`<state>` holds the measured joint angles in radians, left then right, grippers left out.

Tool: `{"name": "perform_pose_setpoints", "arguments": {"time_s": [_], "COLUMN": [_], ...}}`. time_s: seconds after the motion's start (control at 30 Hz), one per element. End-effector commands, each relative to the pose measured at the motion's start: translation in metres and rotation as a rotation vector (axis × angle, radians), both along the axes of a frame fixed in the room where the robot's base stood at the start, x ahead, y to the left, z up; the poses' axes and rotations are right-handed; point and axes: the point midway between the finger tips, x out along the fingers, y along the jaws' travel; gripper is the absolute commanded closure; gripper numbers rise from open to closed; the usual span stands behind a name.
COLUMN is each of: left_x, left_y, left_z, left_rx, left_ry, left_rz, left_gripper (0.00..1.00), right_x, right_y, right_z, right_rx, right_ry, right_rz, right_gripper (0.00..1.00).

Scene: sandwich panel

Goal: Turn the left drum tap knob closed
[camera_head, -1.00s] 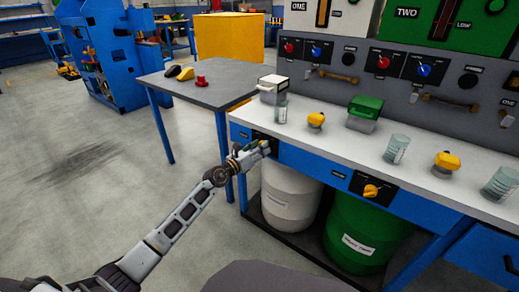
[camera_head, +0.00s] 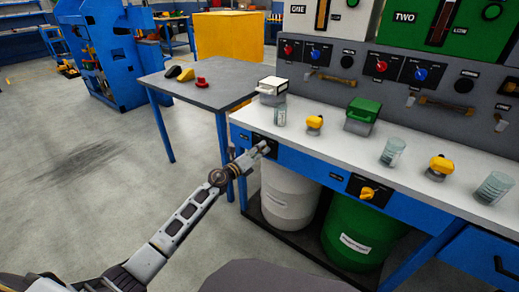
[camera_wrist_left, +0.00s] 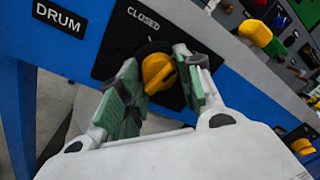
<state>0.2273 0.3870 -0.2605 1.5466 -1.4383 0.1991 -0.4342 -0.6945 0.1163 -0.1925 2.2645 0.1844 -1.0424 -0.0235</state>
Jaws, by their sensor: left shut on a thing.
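The left drum tap's yellow knob (camera_wrist_left: 158,72) sits on a black panel (camera_wrist_left: 132,30) marked CLOSED, beside a DRUM label, in the left wrist view. My left gripper (camera_wrist_left: 156,68) has its green-padded fingers on either side of the knob and is shut on it. The knob's pointer looks tilted in this view. In the head view my left gripper (camera_head: 263,148) reaches the black panel at the bench's left front, and it hides the knob. My right gripper is not in view.
A white drum (camera_head: 288,196) and a green drum (camera_head: 362,236) stand under the bench. A second yellow tap knob (camera_head: 368,192) is on the bench front to the right. A grey table (camera_head: 215,85) stands behind my left arm. The floor at left is clear.

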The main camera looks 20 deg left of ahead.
Motion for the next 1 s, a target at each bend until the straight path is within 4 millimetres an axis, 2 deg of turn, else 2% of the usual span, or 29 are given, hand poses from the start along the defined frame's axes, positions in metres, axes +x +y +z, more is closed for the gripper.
{"name": "perform_pose_setpoints", "arguments": {"time_s": [0.7,1.0], "left_x": [0.000,-0.001], "left_y": [0.001,0.000], "left_z": [0.000,0.000], "left_rx": [-0.551,-0.725], "left_ry": [0.203,0.266], "left_rz": [0.005,0.007], "left_gripper": [0.88,0.88], "right_x": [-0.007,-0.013], "right_y": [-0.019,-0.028], "right_z": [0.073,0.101], "right_rx": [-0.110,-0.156], "right_ry": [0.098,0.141], "right_rz": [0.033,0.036], "right_gripper": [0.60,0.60]}}
